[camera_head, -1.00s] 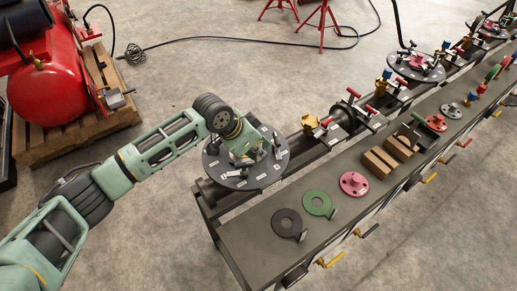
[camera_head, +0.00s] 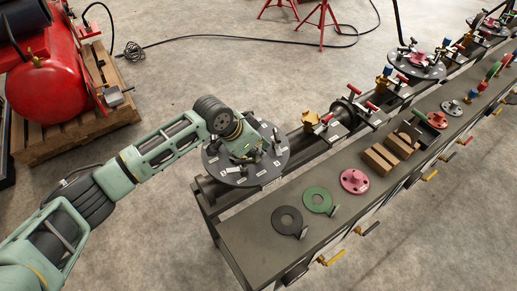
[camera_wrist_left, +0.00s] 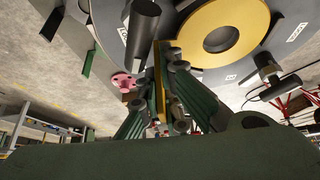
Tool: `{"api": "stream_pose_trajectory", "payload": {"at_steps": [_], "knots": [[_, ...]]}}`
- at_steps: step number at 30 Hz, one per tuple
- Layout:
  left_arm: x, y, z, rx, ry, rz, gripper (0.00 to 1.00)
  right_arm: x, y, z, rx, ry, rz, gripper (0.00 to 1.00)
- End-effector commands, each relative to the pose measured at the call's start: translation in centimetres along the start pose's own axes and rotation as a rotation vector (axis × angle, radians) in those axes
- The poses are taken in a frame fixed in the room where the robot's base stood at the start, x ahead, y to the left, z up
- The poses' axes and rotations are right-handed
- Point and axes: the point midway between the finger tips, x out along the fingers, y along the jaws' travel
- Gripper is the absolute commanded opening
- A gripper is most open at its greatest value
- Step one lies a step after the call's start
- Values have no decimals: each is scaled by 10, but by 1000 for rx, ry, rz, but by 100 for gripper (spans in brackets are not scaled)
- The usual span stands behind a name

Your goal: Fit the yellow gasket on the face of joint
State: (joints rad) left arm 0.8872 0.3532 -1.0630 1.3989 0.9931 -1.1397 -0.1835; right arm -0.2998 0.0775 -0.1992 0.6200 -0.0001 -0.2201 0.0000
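The yellow gasket (camera_wrist_left: 262,22) is a flat ring with an open centre, seen in the left wrist view against a round grey labelled disc (camera_wrist_left: 292,62). A thin yellow upright tab (camera_wrist_left: 161,85) at its near edge sits between the fingers of my left gripper (camera_wrist_left: 164,98), which look closed on it. I cannot tell whether the ring touches the face behind it. In the head view my left gripper (camera_head: 242,150) is over the round disc (camera_head: 232,178) at the bench's near end. The gasket is hidden there, and the joint face cannot be made out clearly. My right gripper is out of view.
A dark gasket (camera_head: 287,220), a green gasket (camera_head: 318,200), a pink flange (camera_head: 354,181) and brown blocks (camera_head: 380,159) lie on the bench top (camera_head: 250,235). Clamps with red handles (camera_head: 371,106) stand behind. Dark posts (camera_wrist_left: 143,30) rise close to my fingers.

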Motion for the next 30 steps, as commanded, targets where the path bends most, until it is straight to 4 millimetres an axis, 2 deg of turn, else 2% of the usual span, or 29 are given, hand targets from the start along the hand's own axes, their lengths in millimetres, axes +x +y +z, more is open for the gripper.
{"api": "stream_pose_trajectory", "payload": {"at_steps": [13, 15, 21, 30], "knots": [[6, 0, 3, 0, 0, 0, 0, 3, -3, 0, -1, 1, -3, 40], [6, 0, 3, 0, 0, 0, 11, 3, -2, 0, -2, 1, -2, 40], [6, 0, 3, 0, 0, 0, 27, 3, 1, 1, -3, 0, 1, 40], [5, 0, 3, 0, 1, 0, 27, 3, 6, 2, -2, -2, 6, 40]]}}
